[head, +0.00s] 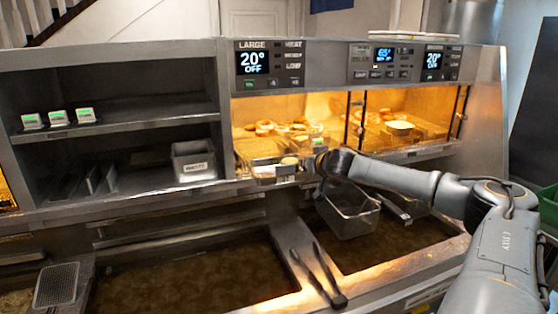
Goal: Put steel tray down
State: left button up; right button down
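A small steel tray (285,171) with some food in it sits at the front edge of the lit warming cabinet. My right gripper (314,163) is at the right end of this tray, very close to it or touching it. The fingers are small and dark here, and I cannot tell whether they are shut on its rim. My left gripper is not in view.
Black tongs (322,275) lie across the divider between the oil vats (190,280). The warming cabinet (345,118) holds several fried pieces and a bowl (400,127). A labelled steel bin (194,160) stands on the lower left shelf, which has free room.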

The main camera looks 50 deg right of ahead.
jog(key=shift+f, duration=0.15)
jog(key=shift+w+a+f, duration=0.1)
jog(key=shift+w+f, duration=0.1)
jog(key=shift+f, duration=0.45)
jog(key=s+a+f+n+t+y+b, duration=0.1)
jog(key=s+a+f+n+y+b, duration=0.15)
jog(key=a+f, duration=0.85)
jog(key=s+a+f+n+t+y+b, duration=0.15)
jog(key=a+f+b, duration=0.25)
jog(key=a+f, duration=0.8)
jog(key=s+a+f+n+y+b, duration=0.1)
jog(key=s+a+f+b, duration=0.15)
jog(key=a, duration=0.65)
jog(key=s+a+f+n+y+b, duration=0.1)
jog(key=s+a+f+y+b, duration=0.15)
jog(key=a, duration=0.75)
pick_arm(q)
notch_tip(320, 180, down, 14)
jog(key=b, duration=0.3)
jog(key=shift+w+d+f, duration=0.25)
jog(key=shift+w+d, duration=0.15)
pick_arm(e)
jog(key=s+a+r, duration=0.2)
jog(key=a+r, duration=0.1)
jog(key=a, duration=0.3)
jog(key=shift+s+r+g+h, duration=0.2)
jog(key=shift+s+g+h, duration=0.15)
jog(key=shift+h, duration=0.1)
